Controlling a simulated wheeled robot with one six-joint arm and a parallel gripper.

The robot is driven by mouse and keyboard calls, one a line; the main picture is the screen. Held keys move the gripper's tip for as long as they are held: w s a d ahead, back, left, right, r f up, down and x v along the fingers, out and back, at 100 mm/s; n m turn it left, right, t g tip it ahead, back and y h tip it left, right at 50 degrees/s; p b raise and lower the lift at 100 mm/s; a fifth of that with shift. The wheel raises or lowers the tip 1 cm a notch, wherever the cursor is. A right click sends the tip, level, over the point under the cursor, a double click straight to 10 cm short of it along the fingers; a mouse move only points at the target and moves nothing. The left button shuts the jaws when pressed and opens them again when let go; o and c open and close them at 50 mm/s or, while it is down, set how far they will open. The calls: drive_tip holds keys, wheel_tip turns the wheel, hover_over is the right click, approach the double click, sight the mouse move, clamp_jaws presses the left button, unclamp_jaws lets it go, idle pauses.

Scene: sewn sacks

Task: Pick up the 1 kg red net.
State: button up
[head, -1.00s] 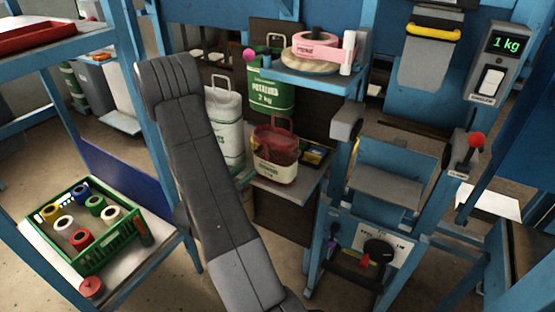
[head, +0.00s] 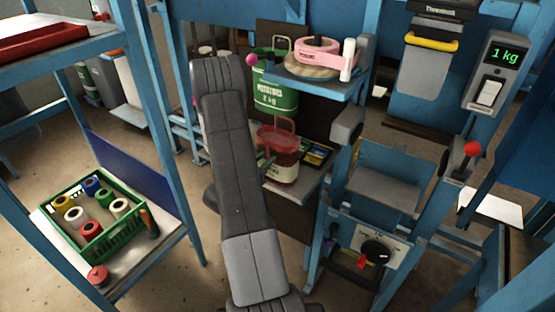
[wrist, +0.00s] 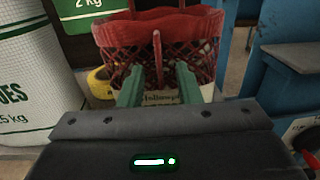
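The red net (head: 287,148) stands upright on a low shelf, with a looped red handle on top and a pale label on its front. It also shows in the wrist view (wrist: 190,40), where its mesh and part of the label are visible. My gripper (wrist: 158,85) is open, with two green fingers pointing at the net's lower front. The fingers overlap the net in the picture; I cannot tell whether they touch it. The gap between them looks empty. In the head view my arm hides most of the gripper.
A green 2 kg potato sack (head: 275,92) stands behind the net. A yellow tape roll (wrist: 100,82) lies beside the net. A shelf with a pink roll (head: 315,52) overhangs at right. A display (head: 503,53) reads 1 kg.

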clamp_jaws()
drive_tip(key=shift+r, duration=0.1)
idle(0.3)
